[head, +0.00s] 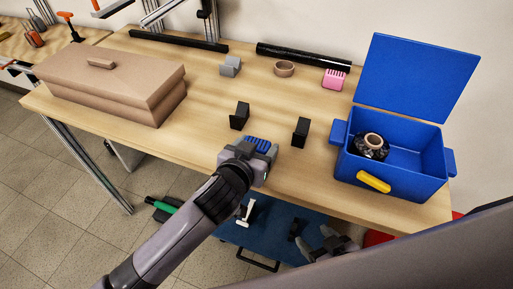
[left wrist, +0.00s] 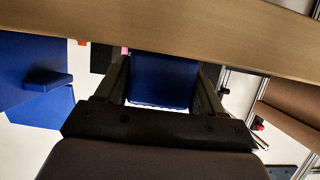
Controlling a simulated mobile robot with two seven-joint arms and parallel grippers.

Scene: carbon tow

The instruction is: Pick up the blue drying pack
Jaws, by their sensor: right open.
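The blue drying pack (head: 261,144) is a small ridged block near the table's front edge. My left gripper (head: 250,152) is around it, and the gripper body hides part of it. In the left wrist view the pack (left wrist: 163,80) fills the space between the two dark fingers, which look shut on it. Whether the pack touches the table cannot be told. My right gripper (head: 330,246) is low at the front, below the tabletop, open and partly hidden by my own arm.
Two black blocks (head: 300,132) stand just beyond the pack. An open blue box (head: 400,178) with a dark spool (head: 371,147) is at right. A pink ridged pack (head: 334,80), brown ring (head: 284,69) and grey block (head: 230,66) are farther back. A brown lidded box (head: 110,80) is left.

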